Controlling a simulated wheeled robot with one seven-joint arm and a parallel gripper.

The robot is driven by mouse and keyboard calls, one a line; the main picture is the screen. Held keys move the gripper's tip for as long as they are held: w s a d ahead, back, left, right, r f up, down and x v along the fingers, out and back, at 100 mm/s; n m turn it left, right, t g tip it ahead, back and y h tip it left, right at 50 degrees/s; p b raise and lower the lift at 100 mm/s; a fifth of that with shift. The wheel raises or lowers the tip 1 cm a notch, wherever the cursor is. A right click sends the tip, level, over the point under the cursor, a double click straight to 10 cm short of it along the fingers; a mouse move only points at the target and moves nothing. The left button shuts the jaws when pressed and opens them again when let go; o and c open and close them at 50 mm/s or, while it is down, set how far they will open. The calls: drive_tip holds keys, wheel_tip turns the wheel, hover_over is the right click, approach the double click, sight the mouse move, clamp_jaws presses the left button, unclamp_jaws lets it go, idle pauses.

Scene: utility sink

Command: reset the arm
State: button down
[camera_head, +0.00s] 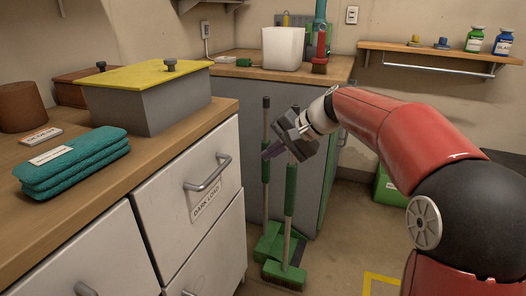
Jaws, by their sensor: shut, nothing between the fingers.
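My arm (385,122) is red and black and reaches in from the right side of the head view, bent at the elbow. My gripper (272,150) is at its end, near the middle of the picture, pointing left and down. Its fingers are shut with nothing visible between them. It hangs in the air in front of the green broom handles, right of the drawer front. I cannot tell whether it touches a handle.
A wooden counter (75,205) with a grey, yellow-lidded box (150,115) and teal folded towels (75,165) is at left. A white bin (283,48) is on the back counter. Floor space (340,240) shows below the arm.

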drive_tip(key=s+d+f+n+t+h, duration=0.1)
drive_tip(key=s+d+f+h, duration=0.2)
drive_tip(key=s, duration=0.7)
drive_tip(key=s+d+f+n+h, duration=0.1)
drive_tip(key=s+d+f+h, duration=0.2)
drive_tip(key=s+d, duration=0.5)
drive_tip(key=s+d+f+n+t+h, duration=0.1)
drive_tip(key=s+d+f+h, duration=0.2)
drive_tip(key=s, duration=0.9)
drive_tip(key=d, duration=0.3)
drive_tip(key=shift+d+f+n+t, duration=0.2)
drive_tip(key=shift+f+n+t, duration=0.1)
drive_tip(key=shift+f, duration=0.1)
